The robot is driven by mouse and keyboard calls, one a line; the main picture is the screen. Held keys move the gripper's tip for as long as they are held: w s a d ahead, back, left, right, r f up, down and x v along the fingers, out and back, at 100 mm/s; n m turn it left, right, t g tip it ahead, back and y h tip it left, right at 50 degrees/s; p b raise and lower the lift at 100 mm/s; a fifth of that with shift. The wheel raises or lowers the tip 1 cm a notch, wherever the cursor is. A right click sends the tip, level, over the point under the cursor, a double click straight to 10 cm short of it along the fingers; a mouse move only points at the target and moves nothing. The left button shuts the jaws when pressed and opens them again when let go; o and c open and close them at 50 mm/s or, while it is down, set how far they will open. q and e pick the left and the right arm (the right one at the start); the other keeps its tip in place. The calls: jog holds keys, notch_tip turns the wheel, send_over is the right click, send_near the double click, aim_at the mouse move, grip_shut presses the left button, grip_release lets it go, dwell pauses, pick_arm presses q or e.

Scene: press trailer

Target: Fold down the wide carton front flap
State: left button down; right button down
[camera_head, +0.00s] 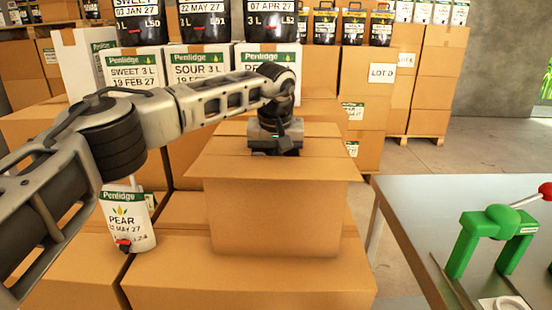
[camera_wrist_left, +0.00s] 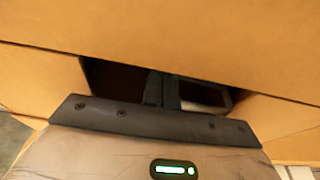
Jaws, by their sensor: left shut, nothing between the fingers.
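The wide carton (camera_head: 275,220) is brown and stands upright on other boxes in the middle of the head view. Broad cardboard flaps lie across its top; the front flap (camera_head: 270,169) shows as a wide strip along the near top edge. My left gripper is over the carton top, and its fingers are hidden there in the head view. In the left wrist view the fingers (camera_wrist_left: 165,90) are close together, shut and empty, at a dark gap between cardboard panels (camera_wrist_left: 200,45). I cannot tell whether they touch a flap. My right gripper is out of view.
Labelled boxes (camera_head: 200,65) and black tubs (camera_head: 205,20) stack close behind the carton. A white Penlidge pouch (camera_head: 128,222) stands at left below my left arm. A metal table (camera_head: 400,205) with a green press (camera_head: 490,232) stands at right. Open floor shows at back right.

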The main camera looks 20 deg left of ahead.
pick_arm(q)
jog(key=shift+f, duration=0.15)
dwell(0.3)
notch_tip(320, 180, up, 15)
jog(key=p, duration=0.2)
jog(key=shift+f, duration=0.1)
